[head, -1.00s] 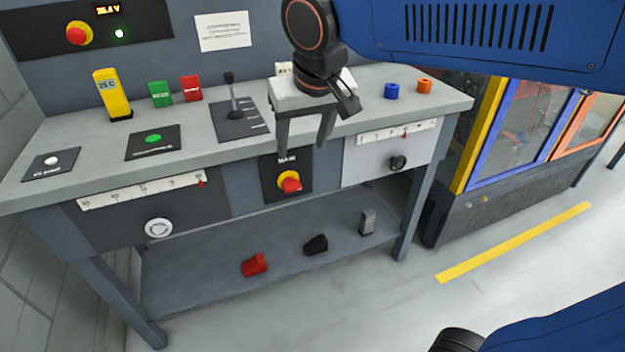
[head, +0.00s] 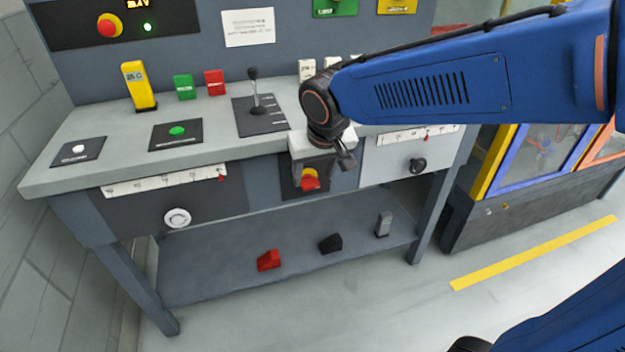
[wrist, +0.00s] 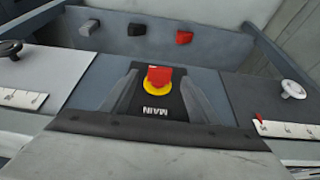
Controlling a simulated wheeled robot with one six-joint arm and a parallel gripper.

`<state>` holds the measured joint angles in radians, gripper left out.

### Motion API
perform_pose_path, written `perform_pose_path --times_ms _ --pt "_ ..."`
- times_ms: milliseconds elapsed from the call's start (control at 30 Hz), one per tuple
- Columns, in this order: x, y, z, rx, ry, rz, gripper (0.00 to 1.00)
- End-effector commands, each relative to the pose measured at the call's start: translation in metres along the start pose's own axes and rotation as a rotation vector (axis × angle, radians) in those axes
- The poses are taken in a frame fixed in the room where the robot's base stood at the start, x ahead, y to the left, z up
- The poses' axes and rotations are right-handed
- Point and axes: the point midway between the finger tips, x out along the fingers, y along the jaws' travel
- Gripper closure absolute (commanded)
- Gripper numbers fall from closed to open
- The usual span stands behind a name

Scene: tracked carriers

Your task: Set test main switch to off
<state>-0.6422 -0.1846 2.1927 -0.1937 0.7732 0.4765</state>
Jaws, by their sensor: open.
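The main switch is a red knob (head: 310,182) on a yellow ring, set on a black plate on the bench front. In the wrist view the red knob (wrist: 159,75) shows in the middle of the plate marked MAIN (wrist: 152,108), with the yellow ring partly behind it. My gripper (head: 312,176) is in front of the switch and hides part of the plate in the head view. In the wrist view my gripper (wrist: 158,84) is open, with one grey finger on each side of the knob and a gap between. I cannot tell how deep the fingertips reach.
A lever (head: 255,90) stands above on the bench. Red (head: 268,260) and black (head: 330,243) blocks lie on the shelf below.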

Motion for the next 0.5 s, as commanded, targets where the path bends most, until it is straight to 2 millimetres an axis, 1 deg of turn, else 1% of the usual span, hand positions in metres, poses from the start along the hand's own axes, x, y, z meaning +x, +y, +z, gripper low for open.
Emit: perform_pose_path --times_ms 33,200,333,500 --pt "0.008 0.000 0.001 0.000 -0.003 0.001 0.45" --pt "0.026 0.000 0.000 0.001 -0.001 0.000 0.45" --pt "0.033 0.000 0.000 0.001 -0.001 0.000 0.45" --pt "0.034 0.000 0.000 0.000 0.000 0.000 0.45"
